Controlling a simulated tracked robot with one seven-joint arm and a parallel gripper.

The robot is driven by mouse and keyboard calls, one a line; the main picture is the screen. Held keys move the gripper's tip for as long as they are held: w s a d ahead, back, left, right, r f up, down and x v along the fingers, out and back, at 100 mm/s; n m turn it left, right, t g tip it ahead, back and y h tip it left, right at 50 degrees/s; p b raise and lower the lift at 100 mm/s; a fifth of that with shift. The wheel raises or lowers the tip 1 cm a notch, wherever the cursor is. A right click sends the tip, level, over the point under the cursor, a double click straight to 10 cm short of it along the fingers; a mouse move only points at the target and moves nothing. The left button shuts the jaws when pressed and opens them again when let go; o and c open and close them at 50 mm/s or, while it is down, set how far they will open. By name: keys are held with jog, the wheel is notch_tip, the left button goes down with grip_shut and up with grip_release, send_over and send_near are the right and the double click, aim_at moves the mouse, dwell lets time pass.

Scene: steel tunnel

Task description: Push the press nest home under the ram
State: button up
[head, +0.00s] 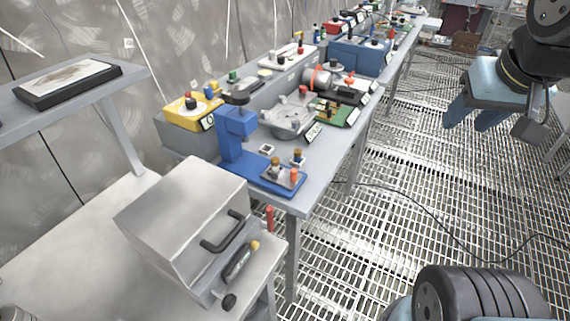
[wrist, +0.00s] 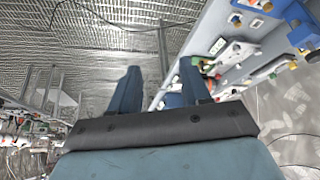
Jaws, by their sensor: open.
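The blue press (head: 235,138) stands upright on the near end of the long grey bench, with its dark ram head (head: 238,97) at the top. A small grey block that looks like the press nest (head: 283,170) sits on the blue base, to the right of the column and out from under the ram. It carries a brass-coloured knob and an orange post. My gripper (head: 473,118) is open and empty, high over the grating floor, well to the right of the bench and apart from the press. Its two blue fingers stand apart in the wrist view (wrist: 160,88).
A steel box with a black handle (head: 185,225) stands in front of the press. A yellow station (head: 194,110), a grey casting (head: 290,118) and a green board (head: 338,111) crowd the bench behind. A cable (head: 430,215) crosses the grating floor (head: 400,165), otherwise mostly clear.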

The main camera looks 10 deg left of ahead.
jog(key=w+a+f+n+g, duration=0.1)
jog(key=w+a+f+g, duration=0.1)
jog(key=w+a, duration=0.5)
jog(key=n+g, duration=0.4)
send_over(294, 169)
notch_tip(294, 169, down, 15)
notch_tip(294, 169, down, 14)
jog(key=shift+s+r, duration=0.1)
jog(key=shift+s, duration=0.05)
grip_shut()
